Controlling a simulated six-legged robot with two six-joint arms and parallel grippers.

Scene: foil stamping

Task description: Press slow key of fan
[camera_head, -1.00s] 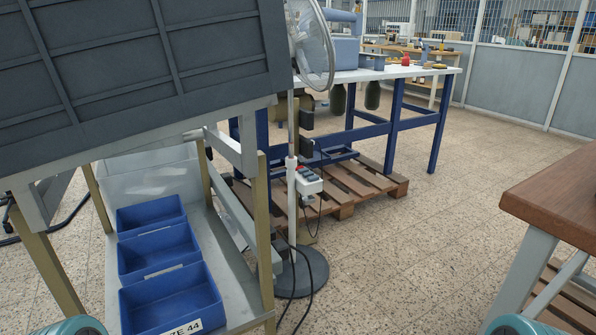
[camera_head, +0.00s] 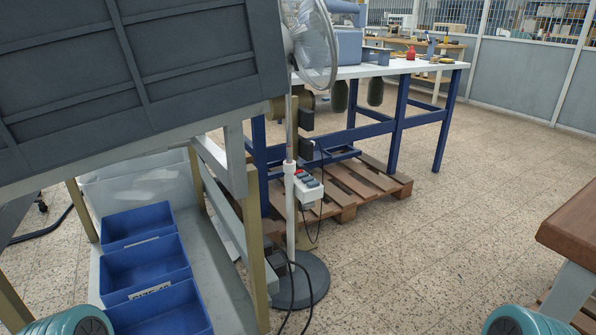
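A pedestal fan (camera_head: 309,43) stands ahead of me, its caged head at the top and cut off by the upper picture edge. Its white pole (camera_head: 290,218) rises from a round grey base (camera_head: 313,283) on the floor. A small white control box (camera_head: 307,188) with a row of dark keys and a red part is fixed to the pole at mid height. The single keys are too small to tell apart. Teal round parts of my arms show at the bottom left and bottom right corners. Neither of my grippers is in view.
A grey slatted panel on a frame with blue bins (camera_head: 146,265) stands close on the left beside the fan. A white-topped blue workbench (camera_head: 409,67) and wooden pallet (camera_head: 365,182) are behind it. A brown table (camera_head: 578,223) is at right. The floor between is open.

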